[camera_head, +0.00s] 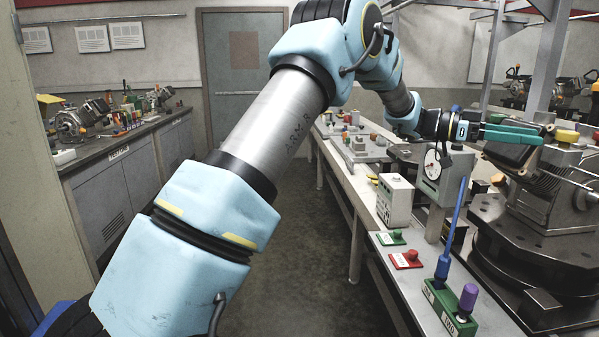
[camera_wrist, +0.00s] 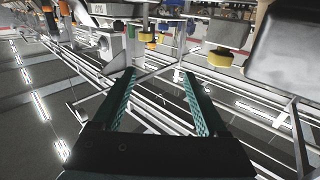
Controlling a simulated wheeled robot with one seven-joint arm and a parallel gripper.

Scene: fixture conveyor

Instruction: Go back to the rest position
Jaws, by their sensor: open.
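My gripper (camera_head: 510,131) has long green fingers and is stretched out at the right in the head view, level with the machinery on the bench. In the wrist view my gripper (camera_wrist: 165,82) shows its two green fingers apart, with nothing between them. In the head view a dark machine part with a yellow knob (camera_head: 567,136) is close to the fingertips. I cannot tell whether they touch.
A workbench (camera_head: 392,262) runs along the right with a dial gauge (camera_head: 432,166), a white box (camera_head: 395,200), a red button block (camera_head: 407,260) and a green block (camera_head: 449,305) holding blue and purple handles. A cabinet bench (camera_head: 125,190) stands left. The aisle floor (camera_head: 300,240) is clear.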

